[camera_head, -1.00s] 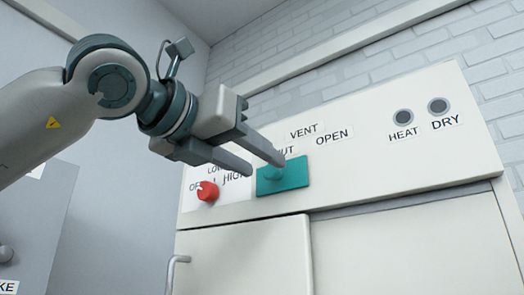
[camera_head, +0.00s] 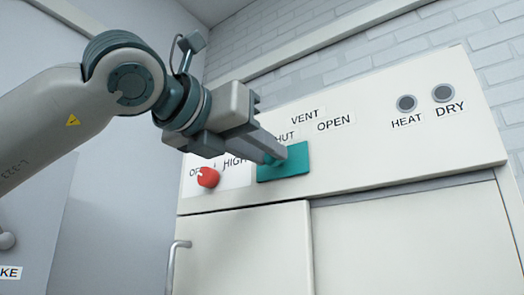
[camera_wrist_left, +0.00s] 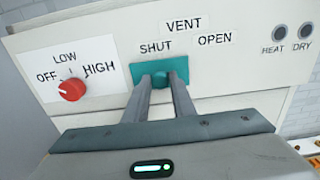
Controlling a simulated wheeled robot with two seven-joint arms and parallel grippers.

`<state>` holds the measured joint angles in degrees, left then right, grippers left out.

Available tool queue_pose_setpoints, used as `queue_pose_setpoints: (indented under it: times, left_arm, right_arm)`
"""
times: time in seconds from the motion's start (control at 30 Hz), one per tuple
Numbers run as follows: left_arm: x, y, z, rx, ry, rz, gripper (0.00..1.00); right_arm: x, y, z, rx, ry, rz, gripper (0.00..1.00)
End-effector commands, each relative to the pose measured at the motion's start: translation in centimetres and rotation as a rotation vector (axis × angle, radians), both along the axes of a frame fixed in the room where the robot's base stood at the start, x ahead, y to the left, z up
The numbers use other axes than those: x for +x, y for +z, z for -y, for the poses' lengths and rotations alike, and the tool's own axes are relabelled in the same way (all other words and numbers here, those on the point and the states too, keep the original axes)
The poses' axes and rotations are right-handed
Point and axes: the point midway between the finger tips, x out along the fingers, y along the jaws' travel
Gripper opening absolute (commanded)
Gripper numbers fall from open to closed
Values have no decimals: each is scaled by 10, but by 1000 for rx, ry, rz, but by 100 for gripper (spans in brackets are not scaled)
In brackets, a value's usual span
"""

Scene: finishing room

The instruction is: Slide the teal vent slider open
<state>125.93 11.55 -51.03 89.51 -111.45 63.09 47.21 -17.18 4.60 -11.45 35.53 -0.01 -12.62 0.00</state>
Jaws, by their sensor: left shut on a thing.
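The teal vent slider (camera_head: 293,164) is a flat plate with a round knob on the cabinet's front panel, below the VENT label. It sits under the SHUT label, left of the OPEN label (camera_head: 334,124). My left gripper (camera_head: 279,156) reaches it from the left and is shut on the slider's knob. In the left wrist view the two fingers (camera_wrist_left: 165,82) lie on either side of the knob, and the teal plate (camera_wrist_left: 141,71) shows around them. The fingers hide part of the SHUT label in the head view. My right gripper is not in view.
A red knob (camera_head: 208,178) with OFF, LOW and HIGH labels is left of the slider. Two round buttons, HEAT (camera_head: 406,103) and DRY (camera_head: 443,92), are at the right. Cabinet doors (camera_head: 244,247) with a handle (camera_head: 175,262) are below. The panel right of the slider is clear.

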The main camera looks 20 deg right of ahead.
Motion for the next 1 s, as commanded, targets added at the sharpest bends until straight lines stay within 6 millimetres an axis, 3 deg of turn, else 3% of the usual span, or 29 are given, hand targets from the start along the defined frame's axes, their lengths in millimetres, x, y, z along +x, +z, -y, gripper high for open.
queue_pose_setpoints:
  times: [0.53, 0.7, 1.0]
  left_arm:
    - [-67, -4, 51, -2, -4, 5, 0]
    - [-81, 0, 62, -2, -2, 4, 0]
    - [-83, 2, 64, -2, -4, 4, 0]
  right_arm:
    - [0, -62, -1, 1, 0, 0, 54]
    - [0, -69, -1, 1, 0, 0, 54]
    - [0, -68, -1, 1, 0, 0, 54]
